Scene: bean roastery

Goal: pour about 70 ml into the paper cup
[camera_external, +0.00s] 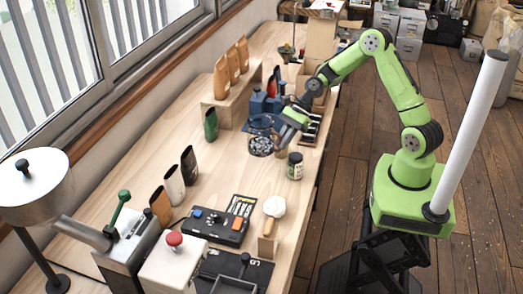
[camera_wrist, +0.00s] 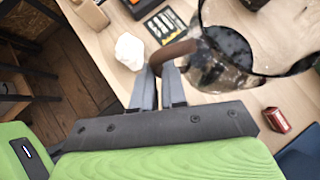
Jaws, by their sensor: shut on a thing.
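My gripper (camera_wrist: 172,72) is shut on the brown handle (camera_wrist: 173,53) of a glass carafe (camera_wrist: 207,70). The carafe has a dark rim and dark contents, and it hangs beside the fingers. In the external view the carafe (camera_external: 260,146) is at the end of my gripper (camera_external: 290,122), over the middle of the wooden bench; its exact tilt is hard to tell. A white rounded object (camera_wrist: 129,50), perhaps the paper cup, stands left of the fingers in the wrist view. It seems to match the white-topped object (camera_external: 274,206) near the bench's front edge. No stream of liquid shows.
A small red box (camera_wrist: 277,120) is on the bench. Bare wood lies left of the carafe.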

